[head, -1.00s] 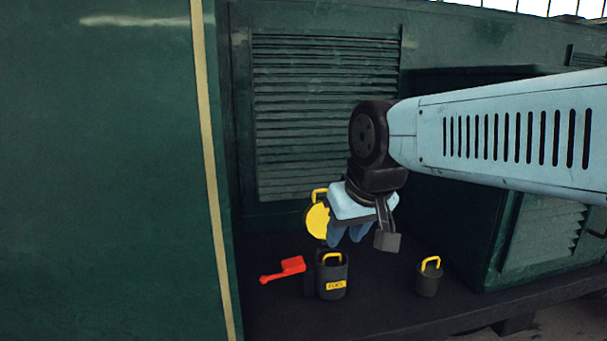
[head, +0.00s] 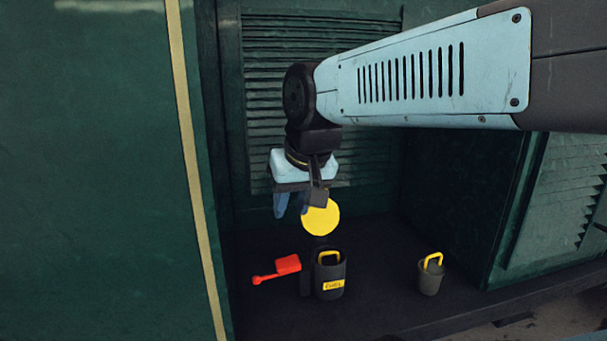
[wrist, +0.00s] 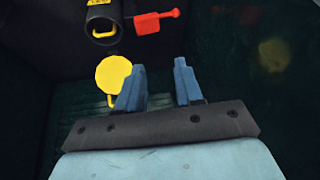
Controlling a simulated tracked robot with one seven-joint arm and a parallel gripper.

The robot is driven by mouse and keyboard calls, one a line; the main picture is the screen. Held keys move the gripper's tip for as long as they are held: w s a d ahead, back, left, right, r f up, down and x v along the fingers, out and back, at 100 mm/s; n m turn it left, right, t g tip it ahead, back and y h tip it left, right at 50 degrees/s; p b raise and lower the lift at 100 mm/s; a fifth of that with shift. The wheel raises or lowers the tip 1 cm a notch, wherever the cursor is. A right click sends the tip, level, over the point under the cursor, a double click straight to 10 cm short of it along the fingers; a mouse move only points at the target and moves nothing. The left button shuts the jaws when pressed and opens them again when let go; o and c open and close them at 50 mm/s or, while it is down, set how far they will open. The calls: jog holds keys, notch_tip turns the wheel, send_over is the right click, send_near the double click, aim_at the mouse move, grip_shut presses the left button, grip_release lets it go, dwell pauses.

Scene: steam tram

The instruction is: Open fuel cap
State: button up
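A round yellow cap (head: 320,218) stands upright just above and behind a dark cylinder (head: 330,282) with a yellow FUEL label. The cap also shows in the wrist view (wrist: 113,73), with its yellow handle (wrist: 112,99) on the side nearer my gripper. In the head view the handle is hidden. My gripper (head: 291,213) points down beside the cap's upper left. In the wrist view its two fingers (wrist: 158,75) are apart with nothing between them. The left finger overlaps the cap's edge in the picture; I cannot tell whether they touch.
A red lever (head: 288,264) sits left of the cylinder. A yellow loop (head: 328,257) shows at the cylinder's top. A smaller dark pot (head: 430,280) with a yellow handle stands to the right. A louvred green wall (head: 262,110) rises close behind. The dark ledge between the containers is clear.

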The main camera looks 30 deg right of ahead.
jog(key=w+d+r+m+g, duration=0.3)
jog(key=w+d+r+m, duration=0.2)
jog(key=w+d+m, duration=0.4)
jog(key=w+d+r+m+g, duration=0.3)
jog(key=w+d+r+m, duration=0.25)
jog(key=w+m, duration=0.45)
jog(key=shift+m, duration=0.3)
jog(key=s+f, duration=0.1)
jog(key=f, duration=0.3)
jog(key=s+f, duration=0.1)
jog(key=f, duration=0.4)
jog(key=s+f, duration=0.1)
jog(key=f, duration=0.3)
jog(key=shift+d+f, duration=0.25)
jog(key=shift+f, duration=0.05)
grip_shut()
